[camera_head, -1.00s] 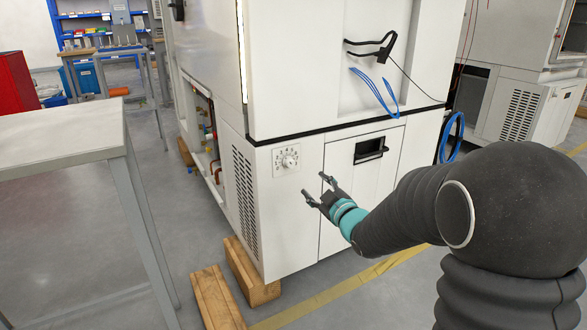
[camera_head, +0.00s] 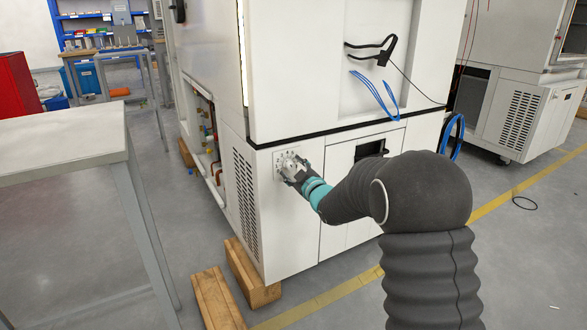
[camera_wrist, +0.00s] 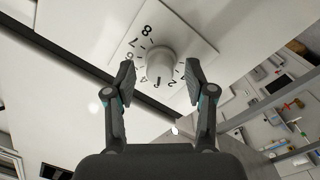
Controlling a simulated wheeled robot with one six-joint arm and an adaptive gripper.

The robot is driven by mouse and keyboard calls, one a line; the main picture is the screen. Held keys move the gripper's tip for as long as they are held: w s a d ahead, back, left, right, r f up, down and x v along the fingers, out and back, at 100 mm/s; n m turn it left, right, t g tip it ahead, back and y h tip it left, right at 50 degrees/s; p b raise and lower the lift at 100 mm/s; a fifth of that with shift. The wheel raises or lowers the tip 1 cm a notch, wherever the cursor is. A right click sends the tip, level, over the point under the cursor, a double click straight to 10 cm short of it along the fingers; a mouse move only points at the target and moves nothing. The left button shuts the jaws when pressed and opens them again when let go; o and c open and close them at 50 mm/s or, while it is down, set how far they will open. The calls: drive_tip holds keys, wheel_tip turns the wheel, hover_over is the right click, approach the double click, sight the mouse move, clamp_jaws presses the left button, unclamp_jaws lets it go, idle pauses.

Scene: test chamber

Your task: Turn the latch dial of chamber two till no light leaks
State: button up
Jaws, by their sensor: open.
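The latch dial (camera_head: 287,160) is a pale round knob on a square plate, low on the front of the white chamber (camera_head: 290,225). In the wrist view the knob (camera_wrist: 160,66) stands on its plate with black numbers around it; 8 and 7 are clear. My gripper (camera_head: 293,170) is at the dial and partly hides it. In the wrist view my gripper (camera_wrist: 160,80) is open, with one finger on each side of the knob. Contact cannot be told. A thin bright strip (camera_head: 243,50) runs down the chamber's upper front edge.
A grey table (camera_head: 60,135) stands at the left. Wooden blocks (camera_head: 250,275) lie on the floor by the chamber's base. Blue cables (camera_head: 375,92) hang on its front. A second white cabinet (camera_head: 510,110) stands at the right. The floor right of my arm is mostly clear.

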drive_tip(key=shift+w+a, duration=0.2)
drive_tip(key=shift+w, duration=0.1)
clamp_jaws()
drive_tip(key=shift+m+b, duration=0.45)
drive_tip(key=shift+m, duration=1.65)
unclamp_jaws()
